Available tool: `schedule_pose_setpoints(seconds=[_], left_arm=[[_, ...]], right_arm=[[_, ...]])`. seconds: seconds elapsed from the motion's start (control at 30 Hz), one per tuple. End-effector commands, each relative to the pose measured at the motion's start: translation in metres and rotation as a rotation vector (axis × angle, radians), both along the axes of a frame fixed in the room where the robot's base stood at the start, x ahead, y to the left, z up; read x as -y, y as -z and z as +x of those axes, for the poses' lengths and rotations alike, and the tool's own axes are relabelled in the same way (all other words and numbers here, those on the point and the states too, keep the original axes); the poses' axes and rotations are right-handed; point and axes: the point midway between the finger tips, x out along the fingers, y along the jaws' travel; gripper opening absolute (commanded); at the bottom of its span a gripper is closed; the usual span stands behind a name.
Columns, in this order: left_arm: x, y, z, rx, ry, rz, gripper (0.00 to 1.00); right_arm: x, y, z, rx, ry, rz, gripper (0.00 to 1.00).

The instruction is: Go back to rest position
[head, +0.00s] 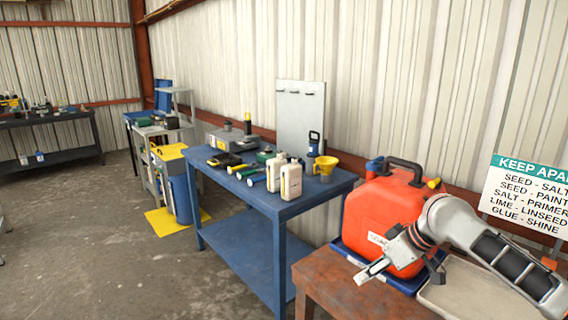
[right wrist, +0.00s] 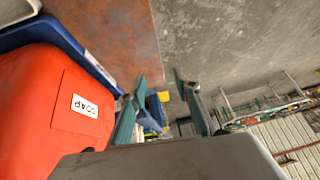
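My right gripper (head: 404,268) is in front of a red jerry can (head: 370,215) at the right of the head view. In the right wrist view its two fingers (right wrist: 160,98) are spread apart with nothing between them. The can, which also fills the left of the right wrist view (right wrist: 50,110), has a white label reading SOAP. It stands in a blue tray (head: 346,254) on a rusty brown table (head: 335,287). My gripper and forearm hide part of the can and tray. My left gripper is in neither view.
A pale tray (head: 470,295) lies beneath my right forearm. A sign (head: 528,195) stands behind it. A blue workbench (head: 250,195) holds white bottles (head: 291,182), a yellow funnel (head: 325,165) and tools. Concrete floor (head: 120,270) is open at the left.

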Motion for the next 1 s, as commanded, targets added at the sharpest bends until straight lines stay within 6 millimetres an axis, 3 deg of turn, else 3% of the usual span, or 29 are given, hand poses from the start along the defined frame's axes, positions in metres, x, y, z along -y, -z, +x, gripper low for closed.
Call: schedule_pose_setpoints(seconds=[0.03, 0.2, 0.5, 0.77, 1.0], left_arm=[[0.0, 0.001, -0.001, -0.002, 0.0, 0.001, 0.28], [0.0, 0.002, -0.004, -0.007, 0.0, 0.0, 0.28], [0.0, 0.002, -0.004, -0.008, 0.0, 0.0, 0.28], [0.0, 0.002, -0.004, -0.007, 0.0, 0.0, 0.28], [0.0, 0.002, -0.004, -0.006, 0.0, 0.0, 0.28]], right_arm=[[-0.015, 0.027, -0.006, 0.001, 0.003, 0.029, 0.32], [-0.049, 0.09, -0.021, 0.052, 0.036, 0.108, 0.32], [-0.08, 0.184, -0.069, 0.157, 0.15, 0.215, 0.32], [-0.07, 0.25, -0.134, 0.256, 0.286, 0.225, 0.32], [-0.034, 0.297, -0.216, 0.341, 0.396, 0.14, 0.32]])
